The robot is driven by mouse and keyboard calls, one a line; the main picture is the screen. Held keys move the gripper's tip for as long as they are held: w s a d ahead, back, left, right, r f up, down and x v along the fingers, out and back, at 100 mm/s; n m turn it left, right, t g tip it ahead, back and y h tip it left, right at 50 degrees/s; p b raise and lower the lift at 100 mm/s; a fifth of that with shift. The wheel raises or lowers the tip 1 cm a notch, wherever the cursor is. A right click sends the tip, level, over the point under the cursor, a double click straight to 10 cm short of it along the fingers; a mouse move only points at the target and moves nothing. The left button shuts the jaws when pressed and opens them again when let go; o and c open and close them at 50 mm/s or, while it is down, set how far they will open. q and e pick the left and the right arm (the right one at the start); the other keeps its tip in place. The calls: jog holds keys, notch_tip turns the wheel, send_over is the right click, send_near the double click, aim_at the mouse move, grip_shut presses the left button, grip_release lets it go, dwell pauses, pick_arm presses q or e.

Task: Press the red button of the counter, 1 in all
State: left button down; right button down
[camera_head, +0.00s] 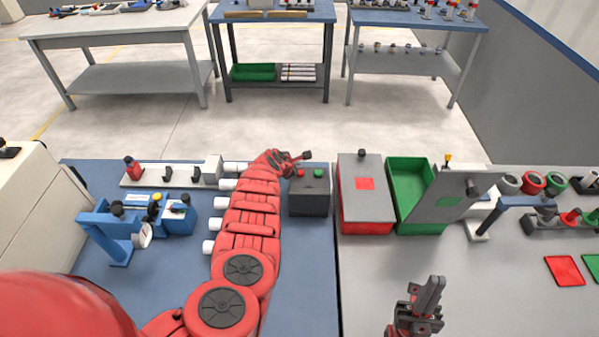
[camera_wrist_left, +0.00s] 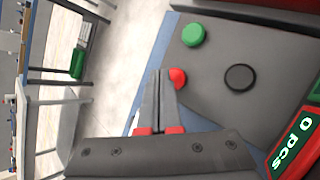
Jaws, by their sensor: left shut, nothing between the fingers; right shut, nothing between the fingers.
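The counter is a dark grey box (camera_head: 309,198) on the blue table, in the middle of the head view. In the left wrist view its top (camera_wrist_left: 225,60) carries a red button (camera_wrist_left: 178,77), a green button (camera_wrist_left: 193,35), a black round part (camera_wrist_left: 239,77) and a display (camera_wrist_left: 293,145) reading "0 pcs". My left gripper (camera_wrist_left: 160,73) is shut and empty, its fingertips beside the red button in the left wrist view. I cannot tell whether they touch it. My right gripper (camera_head: 431,290) is shut and empty over the grey table, away from the counter.
A red bin (camera_head: 366,227) with a grey lid and a green bin (camera_head: 405,180) stand right of the counter. A blue device (camera_head: 120,225) and white pipes (camera_head: 226,185) lie left of my left arm. The front of the grey table is mostly clear.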

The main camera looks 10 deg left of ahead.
pick_arm(q)
jog(key=shift+f, duration=0.4)
jog(key=shift+f+b, duration=0.45)
jog(key=shift+b, duration=0.15)
dwell(0.3)
jog(key=shift+r, duration=0.1)
jog(key=shift+r+p, duration=0.8)
jog(key=shift+p, duration=0.05)
notch_tip(320, 180, up, 5)
jog(key=p, duration=0.5)
jog(key=shift+r, duration=0.15)
jog(key=shift+f, duration=0.2)
dwell(0.5)
